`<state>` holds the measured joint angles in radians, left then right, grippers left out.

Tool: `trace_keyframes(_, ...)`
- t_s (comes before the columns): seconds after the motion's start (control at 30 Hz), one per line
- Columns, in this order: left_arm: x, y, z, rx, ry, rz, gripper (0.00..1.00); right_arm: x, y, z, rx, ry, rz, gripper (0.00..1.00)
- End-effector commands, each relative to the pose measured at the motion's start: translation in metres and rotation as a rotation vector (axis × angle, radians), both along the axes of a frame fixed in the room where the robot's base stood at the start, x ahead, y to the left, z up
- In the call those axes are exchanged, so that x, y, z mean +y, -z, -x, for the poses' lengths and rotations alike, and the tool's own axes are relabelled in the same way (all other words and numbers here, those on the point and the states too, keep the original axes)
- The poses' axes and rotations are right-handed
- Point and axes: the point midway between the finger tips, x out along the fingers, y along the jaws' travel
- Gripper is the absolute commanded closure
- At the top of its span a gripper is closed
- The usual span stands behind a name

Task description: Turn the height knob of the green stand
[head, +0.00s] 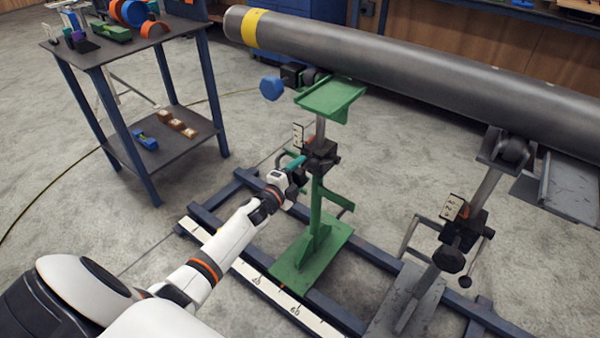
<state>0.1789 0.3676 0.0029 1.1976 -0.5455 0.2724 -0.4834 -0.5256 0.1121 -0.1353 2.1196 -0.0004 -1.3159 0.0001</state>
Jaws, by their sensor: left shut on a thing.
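The green stand (315,244) stands upright on a rail frame, with a green cradle head (332,98) under the pipe. Its dark height clamp (321,158) sits on the post beside a small scale plate. My left gripper (298,163) reaches the near left side of this clamp and is shut on the height knob there. The gripper and a teal part at its tip hide most of the knob, so its turn angle cannot be seen. My right gripper is not in view.
A long grey pipe (420,68) with a yellow band runs overhead to the right. A grey stand (462,237) with a dark knob stands at right. A blue knob-like part (271,88) is left of the green head. A dark table (120,50) with parts stands at left.

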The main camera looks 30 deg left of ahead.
Motion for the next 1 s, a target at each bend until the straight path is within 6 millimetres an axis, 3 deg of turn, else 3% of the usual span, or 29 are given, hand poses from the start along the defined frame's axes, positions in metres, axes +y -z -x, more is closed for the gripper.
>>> trace_keyframes(0.03, 0.001, 0.001, 0.001, 0.002, -0.002, -0.001, 0.33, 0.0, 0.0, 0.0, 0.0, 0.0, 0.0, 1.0)
trace_keyframes(0.13, 0.001, 0.001, 0.0, 0.002, -0.002, -0.001, 0.17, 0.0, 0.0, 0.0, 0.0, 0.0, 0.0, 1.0)
trace_keyframes(0.53, 0.001, 0.0, 0.008, 0.002, 0.0, -0.002, 0.16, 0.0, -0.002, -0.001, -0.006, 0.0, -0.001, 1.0)
trace_keyframes(0.7, 0.003, 0.0, 0.039, 0.005, 0.0, -0.002, 0.16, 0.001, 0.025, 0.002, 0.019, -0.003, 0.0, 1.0)
trace_keyframes(1.0, 0.008, 0.0, 0.099, 0.003, -0.001, -0.001, 0.16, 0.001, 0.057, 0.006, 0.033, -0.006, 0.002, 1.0)
